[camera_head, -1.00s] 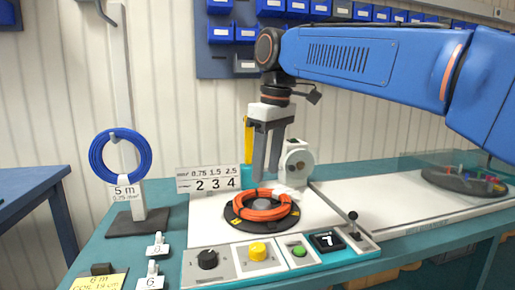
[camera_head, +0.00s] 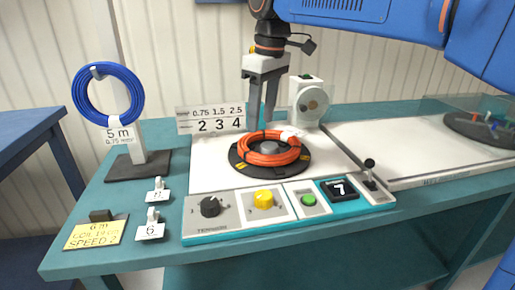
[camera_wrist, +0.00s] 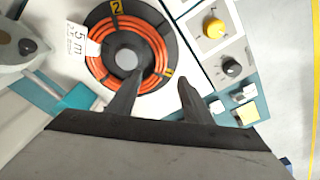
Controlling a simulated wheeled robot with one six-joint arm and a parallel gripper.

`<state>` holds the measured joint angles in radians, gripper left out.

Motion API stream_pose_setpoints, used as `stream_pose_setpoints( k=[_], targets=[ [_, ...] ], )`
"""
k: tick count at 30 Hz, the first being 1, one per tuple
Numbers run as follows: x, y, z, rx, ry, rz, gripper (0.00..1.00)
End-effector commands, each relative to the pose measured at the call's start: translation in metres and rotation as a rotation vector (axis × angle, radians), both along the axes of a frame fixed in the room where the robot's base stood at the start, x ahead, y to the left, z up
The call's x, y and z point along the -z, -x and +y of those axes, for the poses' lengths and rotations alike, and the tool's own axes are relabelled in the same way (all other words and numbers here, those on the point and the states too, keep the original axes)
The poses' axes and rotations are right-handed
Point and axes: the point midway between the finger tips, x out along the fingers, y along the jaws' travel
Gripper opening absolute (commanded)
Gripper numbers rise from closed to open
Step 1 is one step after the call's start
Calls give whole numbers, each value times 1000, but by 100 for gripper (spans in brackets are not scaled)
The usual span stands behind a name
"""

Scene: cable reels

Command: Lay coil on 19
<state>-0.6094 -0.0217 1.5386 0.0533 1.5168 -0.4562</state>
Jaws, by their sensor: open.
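An orange coil (camera_head: 268,158) with a white tag (camera_head: 291,132) lies flat on a black round turntable (camera_head: 240,165) around its grey hub. In the wrist view the coil (camera_wrist: 100,73) has a tag reading "5 m" (camera_wrist: 76,40), and yellow marks, one reading "2" (camera_wrist: 117,9), show on the turntable. My gripper (camera_head: 261,123) is open and empty over the coil. In the wrist view my gripper (camera_wrist: 155,85) has one finger crossing the coil towards the hub and the other outside the turntable's edge. I cannot read a "19" on the turntable.
A blue coil (camera_head: 80,100) hangs on a stand at left. In front are a control panel (camera_head: 240,227) with knobs, a display reading 7 (camera_head: 340,188), a lever (camera_head: 369,174), small tags (camera_head: 158,192) and a yellow note (camera_head: 95,235). A white device (camera_head: 308,100) stands behind.

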Motion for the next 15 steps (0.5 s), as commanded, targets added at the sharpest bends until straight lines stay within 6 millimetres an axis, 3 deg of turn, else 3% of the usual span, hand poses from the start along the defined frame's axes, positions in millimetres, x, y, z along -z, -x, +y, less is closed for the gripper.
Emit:
stream_pose_setpoints(
  k=[15],
  targets=[
    [81,-4,8,0,1,2,46]
  ],
)
